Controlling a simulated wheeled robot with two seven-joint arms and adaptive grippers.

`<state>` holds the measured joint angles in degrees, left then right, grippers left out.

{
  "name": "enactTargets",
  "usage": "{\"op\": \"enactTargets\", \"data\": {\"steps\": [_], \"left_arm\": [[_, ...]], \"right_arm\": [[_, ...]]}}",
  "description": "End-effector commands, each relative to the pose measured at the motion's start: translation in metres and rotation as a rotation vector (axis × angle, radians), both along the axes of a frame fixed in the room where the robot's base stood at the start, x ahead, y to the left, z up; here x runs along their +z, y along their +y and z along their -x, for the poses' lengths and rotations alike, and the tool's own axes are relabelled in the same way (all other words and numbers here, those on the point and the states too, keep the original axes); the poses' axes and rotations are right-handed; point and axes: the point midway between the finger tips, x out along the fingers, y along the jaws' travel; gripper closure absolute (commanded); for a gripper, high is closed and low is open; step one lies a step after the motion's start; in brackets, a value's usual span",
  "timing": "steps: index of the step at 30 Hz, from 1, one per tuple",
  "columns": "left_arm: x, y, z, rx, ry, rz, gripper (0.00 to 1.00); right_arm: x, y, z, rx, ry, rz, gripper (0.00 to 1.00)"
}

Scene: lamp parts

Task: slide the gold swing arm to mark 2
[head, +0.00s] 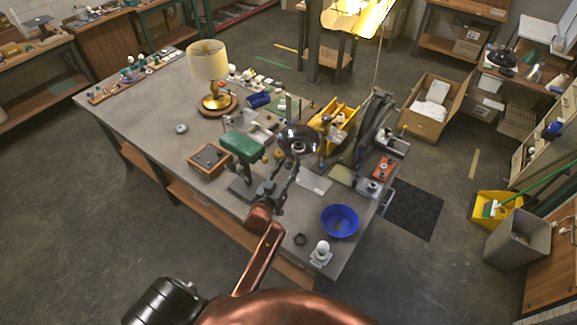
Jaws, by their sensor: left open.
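I cannot clearly pick out the gold swing arm or mark 2 in the head view; the parts near my gripper are small and crowded. A dark, shiny lamp head (297,139) is just beyond my gripper, beside a green block-like piece (242,147). A table lamp with a gold base (216,97) and cream shade (207,60) stands farther back on a round wooden foot. My left gripper (278,188) is open over the near part of the grey table (140,100). I cannot tell whether it touches anything. My right gripper is not in view.
A blue bowl (340,221), a white bulb on a stand (321,253) and a dark ring (300,239) lie near the front edge. A wooden tray (209,160) is left of the gripper. A yellow bin (335,124) is behind. The table's left part is mostly clear.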

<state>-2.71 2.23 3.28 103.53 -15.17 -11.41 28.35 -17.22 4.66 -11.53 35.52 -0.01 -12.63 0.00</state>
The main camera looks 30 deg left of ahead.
Motion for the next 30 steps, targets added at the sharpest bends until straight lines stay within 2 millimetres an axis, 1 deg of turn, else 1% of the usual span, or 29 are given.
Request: {"op": "enactTargets", "data": {"steps": [5,22,30], "left_arm": [[-0.0002,-0.0001,0.0001,0.0,0.0,0.0,0.6],[-0.0002,-0.0003,0.0003,0.0,0.0,0.0,0.99],[-0.0002,-0.0003,0.0004,0.0,0.0,0.0,1.0]], "right_arm": [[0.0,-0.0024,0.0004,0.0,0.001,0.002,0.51],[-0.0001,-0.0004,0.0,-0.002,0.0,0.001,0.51],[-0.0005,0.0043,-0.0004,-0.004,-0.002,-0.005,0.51]]}}
